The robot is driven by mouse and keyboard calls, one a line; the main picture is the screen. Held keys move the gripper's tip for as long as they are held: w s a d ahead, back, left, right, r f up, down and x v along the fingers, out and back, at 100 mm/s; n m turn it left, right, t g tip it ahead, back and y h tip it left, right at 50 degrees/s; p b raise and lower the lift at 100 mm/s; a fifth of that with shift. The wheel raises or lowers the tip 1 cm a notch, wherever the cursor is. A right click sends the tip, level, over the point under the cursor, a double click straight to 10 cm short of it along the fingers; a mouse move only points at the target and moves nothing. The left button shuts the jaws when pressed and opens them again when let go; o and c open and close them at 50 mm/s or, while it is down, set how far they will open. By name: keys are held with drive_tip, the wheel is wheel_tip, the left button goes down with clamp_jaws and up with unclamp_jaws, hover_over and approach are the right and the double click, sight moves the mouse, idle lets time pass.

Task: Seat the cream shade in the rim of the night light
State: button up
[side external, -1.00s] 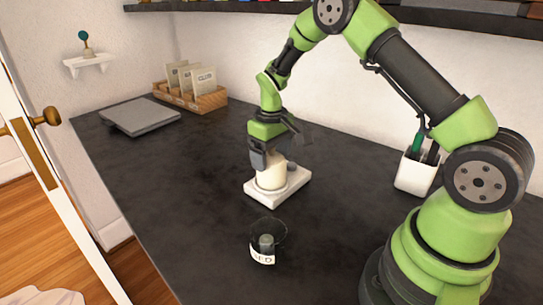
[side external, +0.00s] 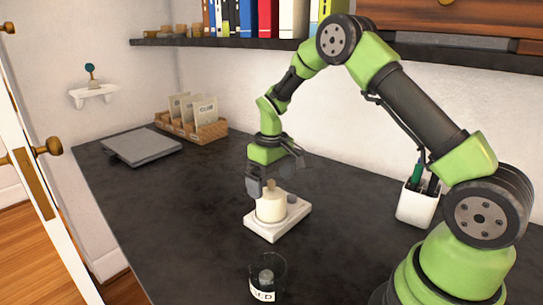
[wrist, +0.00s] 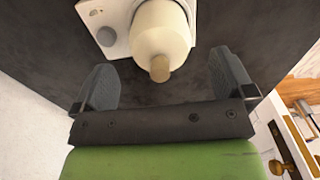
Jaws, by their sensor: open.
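The cream shade (side external: 271,208), a cylinder with a tapered top and a small wooden knob, stands upright on the white night light base (side external: 262,229). It also shows in the wrist view (wrist: 160,28), with its knob toward me. The base has a grey round button, seen in the wrist view beside the shade. My gripper (side external: 268,186) is open just above the shade, near its knob. In the wrist view my gripper's two fingers (wrist: 163,75) are wide apart, clear of the shade on both sides. The rim under the shade is hidden, so the depth of its seat cannot be told.
A clear glass jar with a label (side external: 266,281) stands in front of the base. A white pen cup (side external: 417,206) is at right. A grey flat slab (side external: 141,148) and a wooden box of packets (side external: 193,127) lie at the back left. A shelf overhangs behind.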

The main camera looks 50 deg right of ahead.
wheel_tip(320, 180, up, 9)
drive_tip(key=shift+r, duration=0.15)
drive_tip(key=s+a+r+t, duration=0.2)
drive_tip(key=s+a+r, duration=0.25)
drive_tip(key=r, duration=0.35)
drive_tip(key=s+a+r+m+t+y, duration=0.1)
drive_tip(key=s+a+t, duration=0.1)
drive_tip(key=s, duration=0.6)
drive_tip(key=s+a+r+m+t+y, duration=0.1)
drive_tip(key=s+a+r+m+t, duration=0.1)
drive_tip(key=s, duration=0.7)
drive_tip(key=shift+s+a+t, duration=0.15)
drive_tip(key=shift+a+t, duration=0.45)
drive_tip(key=shift+a, duration=0.5)
